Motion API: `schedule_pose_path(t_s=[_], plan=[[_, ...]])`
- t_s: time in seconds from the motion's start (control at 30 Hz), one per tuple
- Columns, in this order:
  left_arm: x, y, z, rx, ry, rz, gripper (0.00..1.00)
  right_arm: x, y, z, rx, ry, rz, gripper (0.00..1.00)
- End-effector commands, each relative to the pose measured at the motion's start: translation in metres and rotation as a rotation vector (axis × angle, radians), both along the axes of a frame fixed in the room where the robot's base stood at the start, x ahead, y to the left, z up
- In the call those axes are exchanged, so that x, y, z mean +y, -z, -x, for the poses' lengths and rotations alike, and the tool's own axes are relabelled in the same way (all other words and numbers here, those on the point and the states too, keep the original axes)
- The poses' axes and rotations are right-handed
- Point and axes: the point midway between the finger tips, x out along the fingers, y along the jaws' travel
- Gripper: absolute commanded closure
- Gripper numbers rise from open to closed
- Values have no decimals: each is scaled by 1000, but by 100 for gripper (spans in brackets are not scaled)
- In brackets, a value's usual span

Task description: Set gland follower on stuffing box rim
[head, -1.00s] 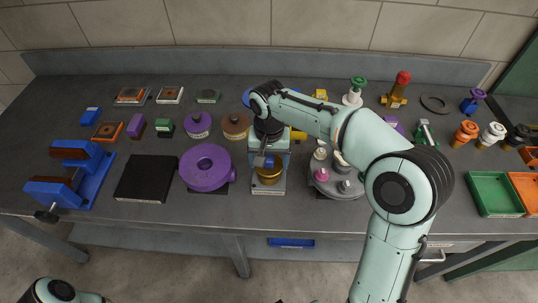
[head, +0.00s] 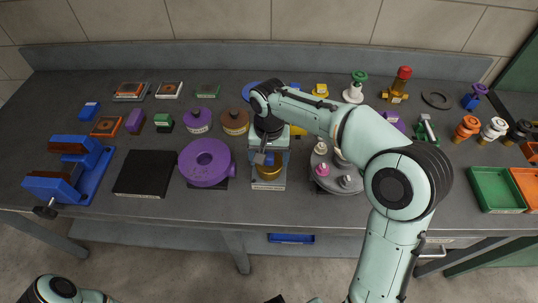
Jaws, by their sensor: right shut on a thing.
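My right gripper (head: 263,157) reaches down from its arm over the middle of the bench. It is shut on a small part that its fingers mostly hide, which I take to be the gland follower. A brass round piece (head: 270,172) shows just below the fingers, with a little blue beside it. These are over a light grey base plate (head: 268,185), which I take to be the stuffing box's stand. I cannot tell whether the held part touches the rim. My left arm enters at the bottom left; its gripper is out of the picture.
A purple round housing (head: 206,162) stands close to the left, then a black pad (head: 146,174) and a blue vise (head: 72,170). A grey round tray (head: 338,180) with knobs stands close to the right. Green (head: 494,189) and orange bins lie at far right.

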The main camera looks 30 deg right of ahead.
Motion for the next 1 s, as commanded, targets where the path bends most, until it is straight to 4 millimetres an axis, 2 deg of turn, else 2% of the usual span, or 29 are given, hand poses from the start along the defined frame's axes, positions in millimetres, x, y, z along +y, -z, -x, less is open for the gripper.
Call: schedule_pose_path(t_s=[0.2,0.23,0.27,0.5,0.63,0.77,1.0], plan=[[0,2,1,1,0,0,40,0,4,0,0,0,0,60],[0,2,1,1,0,0,40,0,3,0,-1,0,1,10],[0,2,1,1,0,0,40,0,3,0,-1,0,1,0],[0,2,1,1,0,0,40,0,2,0,0,0,0,0],[0,-1,0,0,0,0,40,0,-8,-1,-2,0,0,0],[0,-5,-3,-3,0,0,40,0,-32,-1,-6,0,0,0],[0,-19,-11,-12,0,0,40,0,-88,-1,-6,-1,-1,0]])
